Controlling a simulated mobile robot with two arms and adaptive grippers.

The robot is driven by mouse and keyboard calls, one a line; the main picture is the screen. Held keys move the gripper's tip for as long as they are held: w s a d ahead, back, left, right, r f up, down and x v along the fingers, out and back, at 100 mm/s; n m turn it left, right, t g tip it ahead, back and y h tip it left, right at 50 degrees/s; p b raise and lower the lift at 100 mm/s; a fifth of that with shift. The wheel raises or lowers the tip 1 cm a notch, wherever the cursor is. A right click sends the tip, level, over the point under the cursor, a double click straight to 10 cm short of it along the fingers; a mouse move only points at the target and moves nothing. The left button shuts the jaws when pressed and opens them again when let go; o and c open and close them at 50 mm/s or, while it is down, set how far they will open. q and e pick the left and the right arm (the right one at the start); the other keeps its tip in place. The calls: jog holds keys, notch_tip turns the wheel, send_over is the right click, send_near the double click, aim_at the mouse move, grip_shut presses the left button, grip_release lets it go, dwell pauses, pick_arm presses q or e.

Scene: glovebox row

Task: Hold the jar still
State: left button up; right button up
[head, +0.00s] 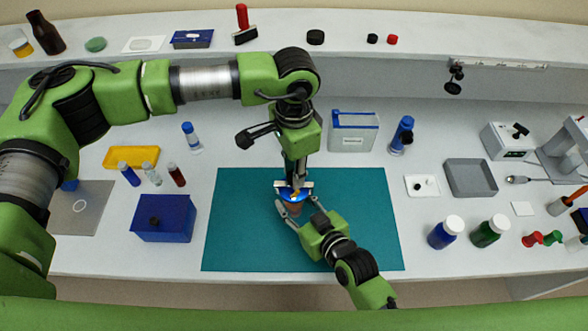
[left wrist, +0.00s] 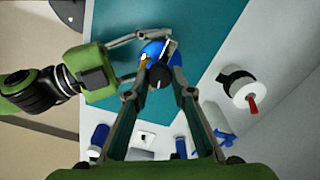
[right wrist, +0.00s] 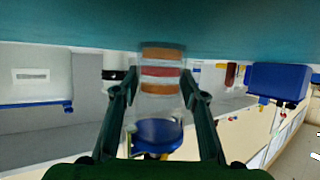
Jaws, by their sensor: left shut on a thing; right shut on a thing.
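A clear jar (right wrist: 160,105) with orange and red bands stands on the teal mat (head: 240,240); the right wrist view shows it upside down. Its blue lid (right wrist: 155,133) also shows in the left wrist view (left wrist: 153,48). My right gripper (right wrist: 160,82) is shut around the jar's side, and in the head view (head: 297,212) it reaches in from the lower right. My left gripper (left wrist: 160,90) is above the lid, shut on a dark round-ended piece (left wrist: 158,76). White and yellow parts show beside that piece. Its full shape is hidden by the fingers.
A blue box (head: 163,222) and yellow tray (head: 131,157) stand left of the mat. A white container with a blue rim (head: 353,135) stands behind it. The mat's left and right parts are clear.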

pick_arm(q)
jog(key=o, duration=1.1)
notch_tip(320, 180, up, 12)
